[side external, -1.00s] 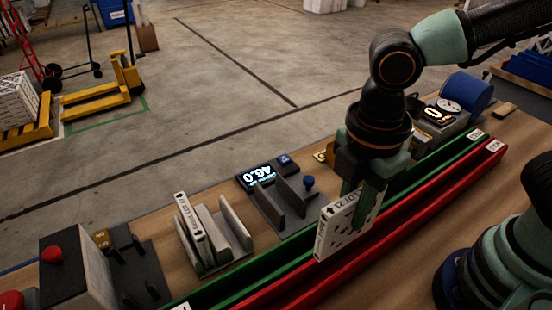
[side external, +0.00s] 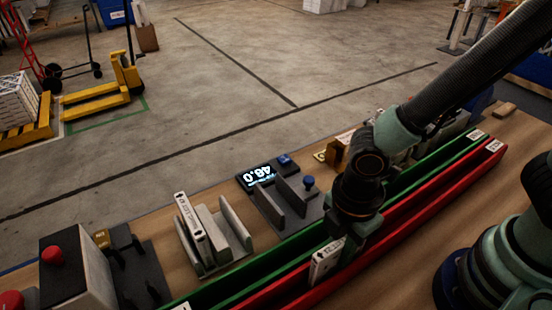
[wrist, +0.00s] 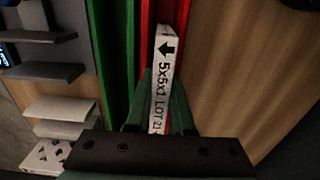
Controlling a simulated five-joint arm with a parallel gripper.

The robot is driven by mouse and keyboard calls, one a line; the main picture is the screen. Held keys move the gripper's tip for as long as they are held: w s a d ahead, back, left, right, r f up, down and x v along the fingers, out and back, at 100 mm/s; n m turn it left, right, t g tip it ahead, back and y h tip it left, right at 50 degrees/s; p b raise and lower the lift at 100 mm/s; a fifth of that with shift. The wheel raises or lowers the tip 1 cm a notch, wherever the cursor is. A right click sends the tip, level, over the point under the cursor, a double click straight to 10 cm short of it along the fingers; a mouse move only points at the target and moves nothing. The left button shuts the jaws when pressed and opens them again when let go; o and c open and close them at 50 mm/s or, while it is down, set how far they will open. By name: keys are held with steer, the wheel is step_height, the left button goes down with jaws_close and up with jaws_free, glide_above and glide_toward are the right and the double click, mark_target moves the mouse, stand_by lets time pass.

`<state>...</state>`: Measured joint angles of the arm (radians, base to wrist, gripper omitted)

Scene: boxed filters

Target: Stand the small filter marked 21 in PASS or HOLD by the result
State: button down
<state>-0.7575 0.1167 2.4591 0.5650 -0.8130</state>
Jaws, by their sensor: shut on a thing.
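The small white filter marked LOT 21 (side external: 323,262) is upright, edge-on, between the walls of the red channel (side external: 404,213). In the wrist view the filter (wrist: 163,75) shows its edge print "5x5x1 LOT 21" and a black arrow. My gripper (wrist: 161,112) is shut on it, with a finger on each side. The filter's lower part is hidden by the channel walls, so I cannot tell whether it touches the floor. The green channel (side external: 285,251) runs parallel beside it and looks empty where visible. The channels' end tags are too small to read surely.
A lit display (side external: 260,176) appears to read 48.0, upside down. Beside it stands a grey slotted fixture (side external: 270,208) with a blue knob. Another rack (side external: 238,226) holds a second white filter (side external: 190,222). A dark box with a red button (side external: 68,262) stands at lower left.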

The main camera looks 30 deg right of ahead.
steer(key=shift+f, duration=0.2)
steer(key=c, duration=0.8)
jaws_free()
step_height(320, 180, up, 12)
steer(key=shift+r, duration=0.1)
steer(key=shift+w+d+r+m, duration=0.2)
steer(key=shift+w+d+m, duration=0.05)
steer(key=shift+m, duration=0.05)
steer(key=w+d+r+m+t, duration=0.2)
steer(key=w+d+r+m, duration=0.1)
steer(key=d+m, duration=0.5)
steer(key=w+d+r+m+t, duration=0.3)
steer(key=w+d+m, duration=0.2)
steer(key=d+m, duration=0.4)
steer(key=shift+d+r+t, duration=0.3)
steer(key=shift+d+r, duration=0.05)
steer(key=shift+d, duration=0.45)
